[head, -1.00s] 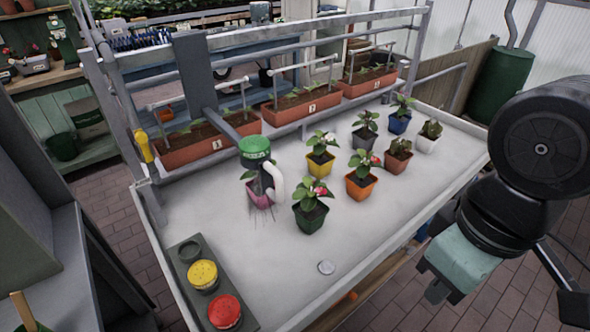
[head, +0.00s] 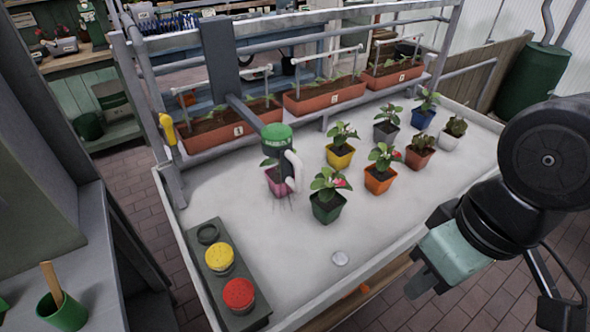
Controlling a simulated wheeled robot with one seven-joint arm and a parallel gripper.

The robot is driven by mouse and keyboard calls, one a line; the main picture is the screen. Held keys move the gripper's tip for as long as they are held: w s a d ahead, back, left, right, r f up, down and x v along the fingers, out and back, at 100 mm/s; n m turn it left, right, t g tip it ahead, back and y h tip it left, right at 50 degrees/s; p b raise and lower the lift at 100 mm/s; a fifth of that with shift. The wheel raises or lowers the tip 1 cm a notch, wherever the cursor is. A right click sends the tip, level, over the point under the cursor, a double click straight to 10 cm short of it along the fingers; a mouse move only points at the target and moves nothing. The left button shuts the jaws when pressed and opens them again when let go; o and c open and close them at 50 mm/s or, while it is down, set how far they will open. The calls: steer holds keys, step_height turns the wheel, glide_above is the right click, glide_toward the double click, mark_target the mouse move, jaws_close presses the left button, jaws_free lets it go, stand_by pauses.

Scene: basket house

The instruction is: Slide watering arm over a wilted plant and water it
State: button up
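The watering arm (head: 241,108) is a grey bar reaching from the rail to a green-topped head (head: 277,138) with a white curved spout (head: 294,172). The head hangs over the pink pot (head: 279,183), partly hiding its plant; faint thin lines show below it. Other potted plants stand to the right: green pot (head: 327,208), yellow (head: 340,156), orange (head: 379,181), grey (head: 386,133), brown (head: 419,156), blue (head: 423,117) and white (head: 447,141). I cannot tell clearly which are wilted. My gripper (head: 420,284) is at the right, apart from the plants; its fingers are unclear.
A grey panel (head: 208,282) at the table's front left carries a yellow button (head: 219,257) and red button (head: 238,294). A yellow handle (head: 168,129) is on the left frame post. Numbered planters (head: 325,96) line the back. The white tabletop (head: 225,205) has clear room at left and front.

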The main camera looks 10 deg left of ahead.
steer(key=w+a+f+m+t+y+p, duration=0.25)
steer(key=a+f, duration=0.25)
steer(key=a, duration=0.3)
steer(key=n+t+y+b, duration=0.2)
steer(key=t+y, duration=0.4)
steer(key=t, duration=0.6)
glide_toward(301, 181)
steer(key=b+x, duration=0.5)
steer(key=x, duration=0.4)
steer(key=shift+w+a+r, duration=0.1)
steer(key=shift+w+a, duration=0.05)
steer(key=shift+a, duration=0.05)
steer(key=shift+w+a, duration=0.35)
steer(key=shift+w, duration=0.15)
